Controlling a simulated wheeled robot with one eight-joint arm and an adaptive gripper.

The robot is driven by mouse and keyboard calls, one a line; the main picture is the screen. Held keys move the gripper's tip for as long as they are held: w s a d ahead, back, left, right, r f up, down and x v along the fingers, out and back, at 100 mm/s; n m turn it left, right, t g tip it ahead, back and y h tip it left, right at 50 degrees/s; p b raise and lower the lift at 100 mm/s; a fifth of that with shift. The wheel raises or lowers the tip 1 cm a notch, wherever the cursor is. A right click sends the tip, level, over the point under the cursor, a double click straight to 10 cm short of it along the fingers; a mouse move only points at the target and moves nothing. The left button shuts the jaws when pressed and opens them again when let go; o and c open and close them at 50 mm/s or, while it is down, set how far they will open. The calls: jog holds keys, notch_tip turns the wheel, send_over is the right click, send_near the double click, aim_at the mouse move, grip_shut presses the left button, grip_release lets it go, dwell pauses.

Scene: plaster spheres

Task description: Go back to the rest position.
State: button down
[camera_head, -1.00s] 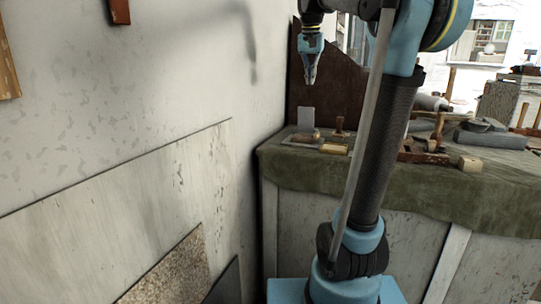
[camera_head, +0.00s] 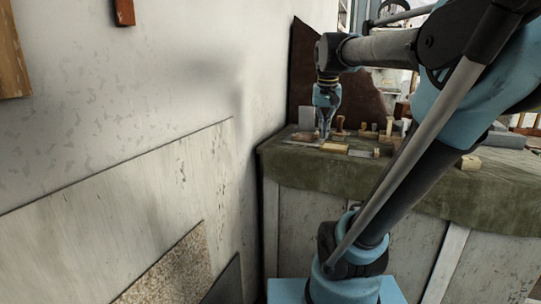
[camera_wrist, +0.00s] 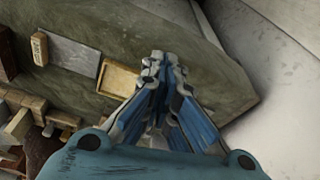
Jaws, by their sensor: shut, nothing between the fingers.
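My gripper (camera_head: 325,134) is shut and empty, pointing down low over the left end of the workbench (camera_head: 400,190). In the head view its tips overlap the tools behind; I cannot tell the exact gap.
A wooden block (camera_head: 334,148) and several wooden-handled tools crowd the bench's left end. A dark board (camera_head: 310,70) leans behind. The pale wall (camera_head: 130,80) and leaning panels (camera_head: 120,200) are at left. A pale block (camera_head: 470,163) sits at the bench's front edge.

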jog(key=s+f+n, duration=0.1)
jog(key=s+f, duration=0.7)
jog(key=f, duration=0.4)
jog(key=s+d+f+n, duration=0.1)
jog(key=s+f, duration=0.8)
jog(key=f, duration=0.4)
jog(key=shift+s, duration=0.1)
jog(key=shift+w+f, duration=0.25)
jog(key=shift+w, duration=0.2)
